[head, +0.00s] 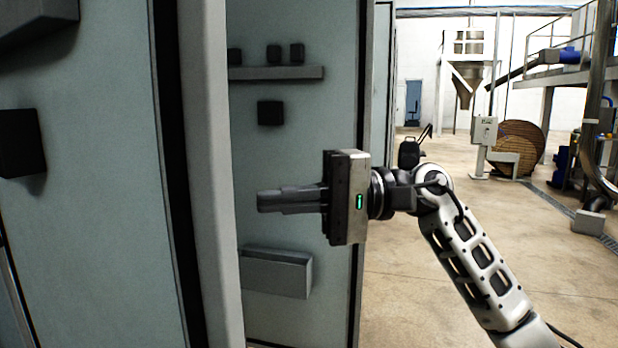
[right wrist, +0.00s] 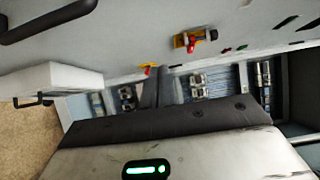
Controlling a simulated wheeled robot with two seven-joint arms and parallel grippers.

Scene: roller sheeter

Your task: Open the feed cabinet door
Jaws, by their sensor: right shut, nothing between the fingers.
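The tall blue-grey feed cabinet (head: 90,190) fills the left of the head view. A thick pale upright edge (head: 212,180) stands beside a dark gap. Right of it is another blue-grey panel (head: 300,120) with a ledge and small black boxes; I cannot tell whether it is the door. My right gripper (head: 262,201) is in front of this panel, pointing left, shut and empty. In the right wrist view its fingers (right wrist: 156,88) point toward an open interior (right wrist: 225,82) with electrical parts and blue wires. Contact with any panel cannot be told. My left gripper is not in view.
The right wrist view shows a black handle (right wrist: 50,20) and a red-and-yellow switch (right wrist: 194,39) on a pale panel. A grey box (head: 277,271) protrudes below my right gripper. Open concrete floor (head: 420,260) lies right; a wooden drum (head: 520,148) stands farther back.

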